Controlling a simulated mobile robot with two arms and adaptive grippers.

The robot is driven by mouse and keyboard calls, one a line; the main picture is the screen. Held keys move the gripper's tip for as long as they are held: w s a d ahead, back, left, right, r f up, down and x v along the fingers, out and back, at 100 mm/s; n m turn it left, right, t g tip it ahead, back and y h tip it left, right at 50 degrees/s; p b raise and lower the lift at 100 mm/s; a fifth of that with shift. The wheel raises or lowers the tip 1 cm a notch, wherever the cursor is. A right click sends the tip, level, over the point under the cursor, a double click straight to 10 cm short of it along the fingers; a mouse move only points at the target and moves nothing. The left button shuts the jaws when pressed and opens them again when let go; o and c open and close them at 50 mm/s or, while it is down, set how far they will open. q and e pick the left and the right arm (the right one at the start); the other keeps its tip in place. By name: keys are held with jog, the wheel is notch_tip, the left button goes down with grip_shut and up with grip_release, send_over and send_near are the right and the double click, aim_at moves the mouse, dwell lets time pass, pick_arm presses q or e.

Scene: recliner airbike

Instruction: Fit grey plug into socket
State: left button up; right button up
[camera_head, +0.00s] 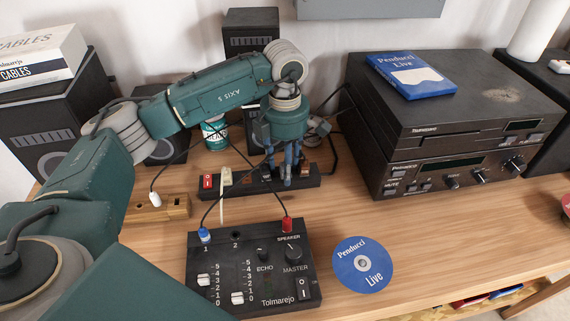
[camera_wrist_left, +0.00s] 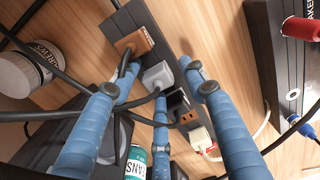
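The grey plug (camera_wrist_left: 157,75) is at the black power strip (camera_wrist_left: 155,25) in the left wrist view, between a brown plug and a black plug, with a dark cable running off it. I cannot tell how deep it sits in its socket. My left gripper (camera_head: 287,181) points down over the strip (camera_head: 240,188) in the head view. In the head view the fingers hide the plug. My right gripper is out of view.
The strip also bears a brown plug (camera_wrist_left: 133,42), a black plug (camera_wrist_left: 178,104), a white plug (camera_wrist_left: 200,138) and a red switch (camera_head: 208,181). A mixer (camera_head: 225,255) stands in front, a stereo (camera_head: 440,120) right, a can (camera_head: 215,134) behind. Cables cross nearby.

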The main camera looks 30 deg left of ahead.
pick_arm(q)
notch_tip(320, 180, up, 12)
dwell(0.6)
dwell(0.9)
